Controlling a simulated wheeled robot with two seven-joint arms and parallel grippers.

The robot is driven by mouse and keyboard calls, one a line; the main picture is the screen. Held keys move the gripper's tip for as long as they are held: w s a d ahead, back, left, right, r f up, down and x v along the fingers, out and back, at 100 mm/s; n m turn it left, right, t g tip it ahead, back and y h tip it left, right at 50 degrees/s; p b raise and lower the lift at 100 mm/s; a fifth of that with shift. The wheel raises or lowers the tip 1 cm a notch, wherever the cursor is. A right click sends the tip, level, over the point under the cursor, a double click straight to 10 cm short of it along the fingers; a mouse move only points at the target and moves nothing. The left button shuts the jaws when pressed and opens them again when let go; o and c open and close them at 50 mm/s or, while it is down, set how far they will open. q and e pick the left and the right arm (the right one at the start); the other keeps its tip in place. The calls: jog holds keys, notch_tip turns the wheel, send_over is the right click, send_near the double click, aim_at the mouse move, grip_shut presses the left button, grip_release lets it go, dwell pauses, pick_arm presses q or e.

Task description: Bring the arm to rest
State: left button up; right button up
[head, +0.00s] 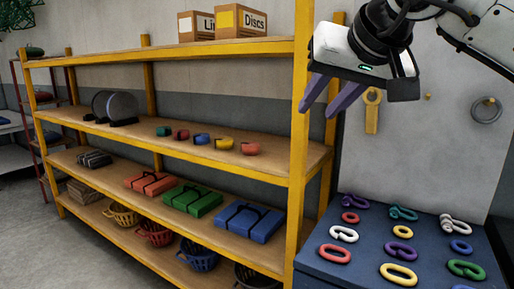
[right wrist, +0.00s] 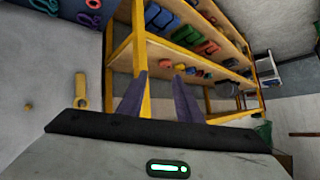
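My right gripper (head: 317,112) is raised at the upper right of the head view, in front of the yellow post of the shelf (head: 299,140). Its two purple fingers are apart with nothing between them. In the right wrist view the fingers (right wrist: 159,77) also stand apart and empty, with the shelf in the background. My right arm (head: 470,25) comes in from the upper right corner. My left gripper is in neither view.
At lower right a blue table (head: 318,236) holds several coloured links and shackles.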

jog(key=s+a+f+m+g+y, duration=0.55)
jog(key=a+f+m+y, duration=0.25)
jog(key=a, duration=0.3)
jog(key=s+a+f+m+g+y, duration=0.4)
jog(key=s+a+f+m+y, duration=0.4)
jog(key=a, duration=0.3)
jog(key=w+d+f+m+t+h, duration=0.1)
jog(key=w+d+f+m+t, duration=0.3)
jog(key=m+t, duration=0.55)
jog(key=w+d+f+m+t, duration=0.3)
jog(key=d+f+m+t, duration=0.25)
jog(key=m, duration=0.95)
jog(key=s+d+f+m+t+h, duration=0.1)
jog(key=d+f+m+h, duration=0.35)
jog(key=f+m, duration=0.35)
jog(key=s+d+f+m+h, duration=0.1)
jog(key=d+f+m+h, duration=0.35)
jog(key=f+m, duration=0.35)
jog(key=s+d+f+m+g+h, duration=0.3)
jog(key=s+f+m, duration=0.3)
jog(key=s+f, duration=0.5)
jog(key=s+d+f+m+g+h, duration=0.3)
jog(key=s+d+f+m+g, duration=0.2)
jog(key=s+f, duration=0.5)
notch_tip(320, 180, down, 4)
jog(key=shift+s+d+f+m, duration=0.3)
jog(key=shift+d+m, duration=0.3)
jog(key=shift+m, duration=0.55)
